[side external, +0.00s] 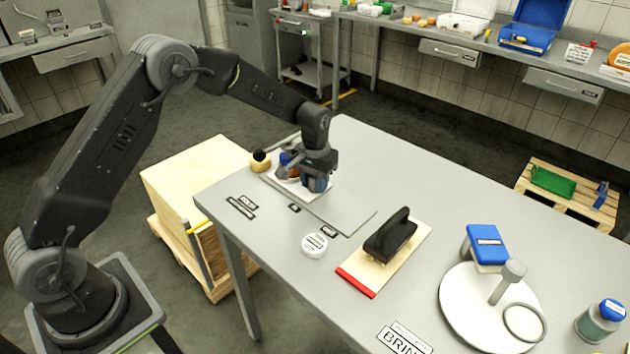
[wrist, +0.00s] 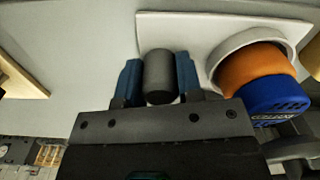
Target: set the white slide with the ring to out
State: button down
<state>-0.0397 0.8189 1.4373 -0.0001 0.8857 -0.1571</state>
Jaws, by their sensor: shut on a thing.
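The white slide (wrist: 185,24) lies flat on the steel table, and its white ring (wrist: 222,58) stands at its right part in the wrist view. An orange round thing (wrist: 248,68) with a blue part (wrist: 276,95) sits in or against the ring; the exact contact is hidden. A dark grey upright knob (wrist: 159,82) stands at the slide's left end. My gripper (wrist: 157,70) has its blue fingers shut on this knob. In the side view my gripper (side external: 318,186) covers much of the slide (side external: 284,185) at the table's far left corner.
A bare grey plate (side external: 345,212) extends right of the slide. Small labels (side external: 240,206) lie in front, too small to read. A white lidded disc (side external: 314,244) and a board with a black-handled tool (side external: 390,238) stand nearer. A yellow round thing (side external: 259,165) is behind left.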

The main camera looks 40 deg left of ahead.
aim_at(351, 215)
jog(key=d, duration=1.1)
jog(key=shift+d+r, duration=0.1)
jog(key=shift+d, duration=0.2)
jog(key=c, duration=0.8)
grip_release()
jog(key=shift+r, duration=6.9)
